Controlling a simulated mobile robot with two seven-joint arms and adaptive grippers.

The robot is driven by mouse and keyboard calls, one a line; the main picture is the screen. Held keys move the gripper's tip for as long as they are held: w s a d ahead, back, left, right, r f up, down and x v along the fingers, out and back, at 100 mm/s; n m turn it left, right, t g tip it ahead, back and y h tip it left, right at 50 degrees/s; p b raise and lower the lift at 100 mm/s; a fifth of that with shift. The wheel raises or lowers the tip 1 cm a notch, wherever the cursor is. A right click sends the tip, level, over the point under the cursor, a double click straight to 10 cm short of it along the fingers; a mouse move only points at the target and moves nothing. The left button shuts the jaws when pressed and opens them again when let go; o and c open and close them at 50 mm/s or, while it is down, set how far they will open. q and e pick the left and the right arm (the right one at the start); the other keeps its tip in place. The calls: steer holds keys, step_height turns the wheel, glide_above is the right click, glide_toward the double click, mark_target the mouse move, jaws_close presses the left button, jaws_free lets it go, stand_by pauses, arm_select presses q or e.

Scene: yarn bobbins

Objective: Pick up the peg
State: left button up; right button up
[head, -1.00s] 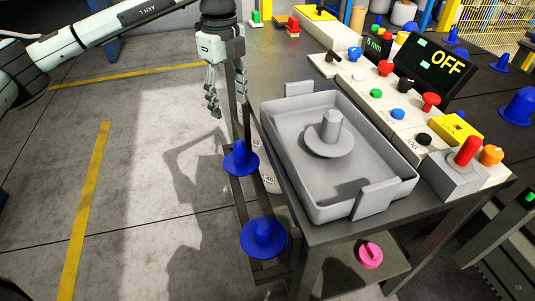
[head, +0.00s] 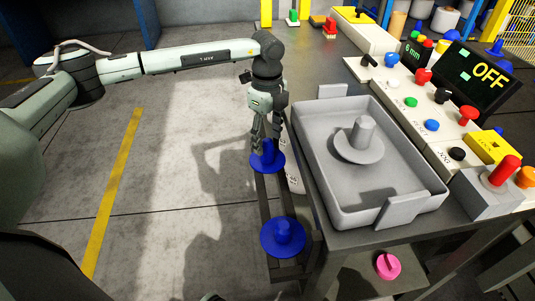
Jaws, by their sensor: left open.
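A blue peg with a round flange (head: 267,163) sits on a dark rail beside the table. My left gripper (head: 265,139) points down over it, with its fingers open on either side of the upright stub. I cannot tell whether the fingers touch it. A second blue peg (head: 283,238) sits nearer on the same rail. A grey peg with a round flange (head: 364,134) stands in the grey tray (head: 318,180) on the table. My right gripper is not in view.
A control panel with coloured buttons (head: 432,125) and a screen reading OFF (head: 484,76) lines the table's right side. A pink knob (head: 388,266) is below the table's front edge. The floor left of the rail is clear.

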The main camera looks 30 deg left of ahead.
mark_target(267, 149)
arm_select(q)
step_height(267, 149, down, 4)
steer(key=shift+f, duration=0.1)
jaws_close()
stand_by(0.5)
